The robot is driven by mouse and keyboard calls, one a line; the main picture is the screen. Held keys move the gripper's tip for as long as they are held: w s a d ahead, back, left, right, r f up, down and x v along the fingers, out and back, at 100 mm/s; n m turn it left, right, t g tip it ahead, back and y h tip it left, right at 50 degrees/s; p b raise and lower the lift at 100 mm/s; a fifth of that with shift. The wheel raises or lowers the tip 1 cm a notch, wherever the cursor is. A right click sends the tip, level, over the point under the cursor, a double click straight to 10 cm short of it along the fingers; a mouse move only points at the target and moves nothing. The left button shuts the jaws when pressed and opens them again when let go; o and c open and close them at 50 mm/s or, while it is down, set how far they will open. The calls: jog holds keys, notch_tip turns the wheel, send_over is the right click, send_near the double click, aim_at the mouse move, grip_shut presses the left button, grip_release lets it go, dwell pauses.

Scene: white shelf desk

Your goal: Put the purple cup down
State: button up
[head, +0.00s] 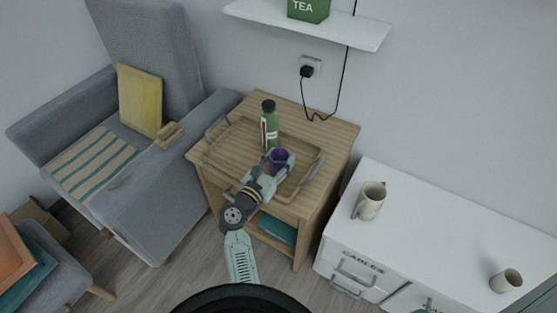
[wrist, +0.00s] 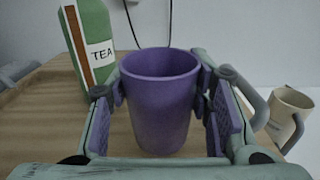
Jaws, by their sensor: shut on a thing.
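The purple cup (head: 279,158) is upright over the tray on the wooden side table. It fills the middle of the wrist view (wrist: 160,100). My gripper (head: 270,167) is shut on it, with a finger on each side of the cup in the wrist view (wrist: 160,95). I cannot tell whether the cup's base touches the tray. The wooden tray (head: 235,140) has grey handles on two sides. A green bottle (head: 269,125) with a black cap stands on the tray just behind the cup.
A beige mug (head: 370,200) stands on the white cabinet (head: 420,215) to the right, with another mug (head: 505,281) farther right. A grey armchair (head: 190,190) is left of the table. A white shelf (head: 350,30) with a green tea box (head: 308,8) hangs above.

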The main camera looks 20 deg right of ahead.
jog(key=shift+f+b, duration=0.3)
jog(key=shift+f, duration=0.65)
jog(key=shift+w+f, duration=0.1)
jog(key=shift+r, duration=0.25)
jog(key=shift+f, duration=0.1)
jog(key=o, duration=1.3)
jog(key=shift+f, duration=0.1)
